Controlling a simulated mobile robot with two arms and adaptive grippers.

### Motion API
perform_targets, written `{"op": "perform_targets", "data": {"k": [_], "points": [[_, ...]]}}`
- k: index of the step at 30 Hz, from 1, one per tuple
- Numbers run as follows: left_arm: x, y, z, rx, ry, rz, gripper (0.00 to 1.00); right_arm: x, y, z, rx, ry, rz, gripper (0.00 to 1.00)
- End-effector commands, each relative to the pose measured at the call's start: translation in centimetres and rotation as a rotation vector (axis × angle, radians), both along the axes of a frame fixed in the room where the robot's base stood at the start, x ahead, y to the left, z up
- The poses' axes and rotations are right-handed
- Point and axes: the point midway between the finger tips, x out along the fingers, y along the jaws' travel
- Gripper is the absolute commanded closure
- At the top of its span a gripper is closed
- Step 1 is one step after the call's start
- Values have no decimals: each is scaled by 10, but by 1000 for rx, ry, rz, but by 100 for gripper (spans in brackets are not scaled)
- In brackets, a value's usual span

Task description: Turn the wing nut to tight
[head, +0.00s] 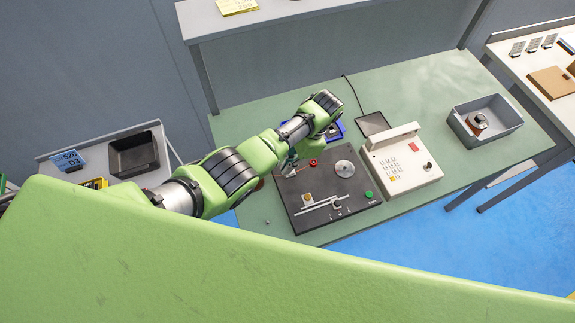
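The coil winder is a black base plate (300,222) on the green bench, with a silver disc (344,168), a red knob (313,162), a green button (369,195) and pale rails (321,205). My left gripper (289,167) points down at the plate's back left corner, left of the red knob. It is small and mostly covered by my wrist, so its finger opening and any contact are unclear. I cannot make out the wing nut; it may be hidden by the gripper or too small. My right gripper is not in view.
A cream control box (402,172) with keys stands right of the winder. A grey bin (490,117) holding a spool (477,121) sits farther right. A blue tray (337,130) is partly hidden behind my wrist. The bench (430,80) is clear at the back right.

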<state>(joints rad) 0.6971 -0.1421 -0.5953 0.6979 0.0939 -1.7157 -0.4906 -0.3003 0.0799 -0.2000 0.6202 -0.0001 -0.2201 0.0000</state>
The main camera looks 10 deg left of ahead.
Motion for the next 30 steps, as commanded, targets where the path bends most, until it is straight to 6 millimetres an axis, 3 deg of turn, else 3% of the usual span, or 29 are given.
{"op": "perform_targets", "data": {"k": [10, 12, 23, 30], "points": [[1, -1, 0, -2, -3, -4, 100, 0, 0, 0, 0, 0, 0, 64], [1, -1, 0, -2, -3, -4, 83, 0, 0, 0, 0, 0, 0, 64], [1, -1, 1, -2, -1, -2, 81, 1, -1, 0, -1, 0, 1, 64], [8, -11, 29, -3, -5, -4, 81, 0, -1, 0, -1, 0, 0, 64]]}}
